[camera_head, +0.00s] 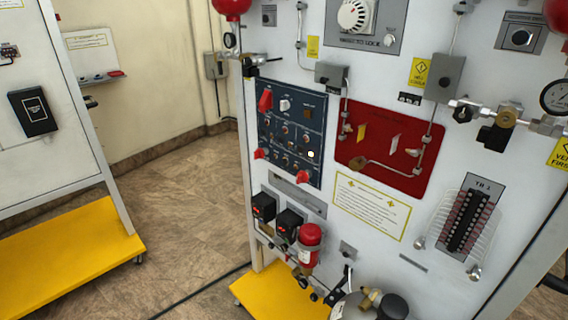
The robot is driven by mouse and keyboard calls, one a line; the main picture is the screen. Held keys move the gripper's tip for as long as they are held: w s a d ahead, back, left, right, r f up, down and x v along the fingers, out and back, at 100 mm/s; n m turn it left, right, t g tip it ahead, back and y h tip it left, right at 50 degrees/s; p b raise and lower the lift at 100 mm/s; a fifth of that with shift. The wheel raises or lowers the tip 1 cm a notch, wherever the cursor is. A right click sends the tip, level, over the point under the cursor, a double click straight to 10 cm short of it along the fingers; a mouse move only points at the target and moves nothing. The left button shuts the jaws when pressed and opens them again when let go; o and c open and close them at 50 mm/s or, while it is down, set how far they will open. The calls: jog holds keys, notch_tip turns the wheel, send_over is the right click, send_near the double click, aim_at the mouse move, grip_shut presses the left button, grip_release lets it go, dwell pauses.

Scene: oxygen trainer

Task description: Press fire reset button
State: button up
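The dark blue control panel (292,134) is on the left part of the white trainer board. It carries a red handle (265,100) at upper left, a white knob (284,105), several small round buttons and switches, and red tabs (259,154) along its lower part. A small bright spot (310,154) shows near its right edge. The labels are too small to read, so I cannot tell which control is the fire reset button. I cannot make out my gripper in this view.
A red panel (390,150) with metal tubing is right of the blue panel. Black boxes with red displays (289,222) and a red bottle (309,238) sit below. Another white board on a yellow base (70,255) stands left. Tiled floor (185,195) is open between the boards.

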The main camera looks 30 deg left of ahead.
grip_shut()
dwell(1.3)
